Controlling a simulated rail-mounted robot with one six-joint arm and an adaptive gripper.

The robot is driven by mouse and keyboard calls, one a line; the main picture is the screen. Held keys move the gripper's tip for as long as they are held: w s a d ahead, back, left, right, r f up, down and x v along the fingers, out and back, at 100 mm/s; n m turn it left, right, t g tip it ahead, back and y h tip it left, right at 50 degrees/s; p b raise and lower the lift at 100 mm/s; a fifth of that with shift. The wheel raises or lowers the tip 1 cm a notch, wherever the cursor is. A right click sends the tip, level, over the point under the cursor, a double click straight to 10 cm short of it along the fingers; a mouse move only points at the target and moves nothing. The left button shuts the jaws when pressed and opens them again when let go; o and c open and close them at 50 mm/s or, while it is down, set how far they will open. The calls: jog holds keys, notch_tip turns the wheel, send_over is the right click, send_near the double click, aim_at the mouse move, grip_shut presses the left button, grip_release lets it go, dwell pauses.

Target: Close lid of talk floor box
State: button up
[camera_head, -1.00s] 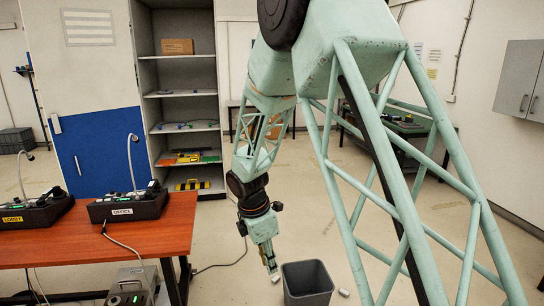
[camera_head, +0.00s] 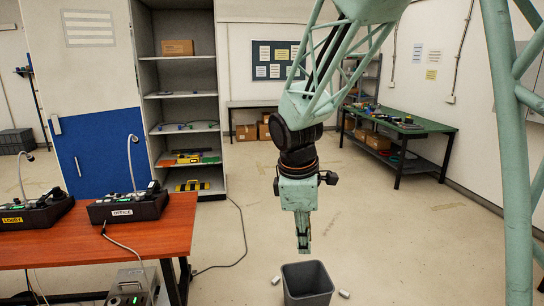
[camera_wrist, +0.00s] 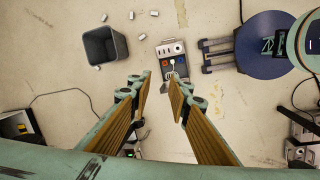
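In the wrist view, a small floor box (camera_wrist: 174,64) lies on the floor ahead of my fingertips. It has a pale grey slotted part and a dark face with blue and orange spots. I cannot read a label on it or tell for sure which part is its lid. My gripper (camera_wrist: 160,86) is open and empty, its two ribbed fingers apart and pointing toward the box, not touching it. In the head view my gripper (camera_head: 303,248) hangs pointing down above the floor behind the bin. The floor box is not identifiable in the head view.
A grey bin (camera_head: 307,284) stands on the floor with white cans beside it; the bin also shows in the wrist view (camera_wrist: 104,46). A red table (camera_head: 150,236) holds the OFFICE phone (camera_head: 128,207) and LOBBY phone (camera_head: 36,212). A grey unit (camera_head: 131,285) stands below. A green bench (camera_head: 400,128) is behind.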

jog(key=s+d+r+m, duration=0.4)
jog(key=s+d+r, duration=0.15)
jog(key=s, duration=0.35)
jog(key=s+d+r+m, duration=0.4)
jog(key=s+r, duration=0.3)
jog(key=s, duration=0.1)
jog(key=s+d+r+m+t+y, duration=0.1)
jog(key=s+m, duration=0.7)
jog(key=s, duration=1.2)
jog(key=shift+d+r+t, duration=0.5)
jog(key=shift+d+r, duration=0.3)
jog(key=shift+d, duration=0.05)
jog(key=shift+w, duration=0.15)
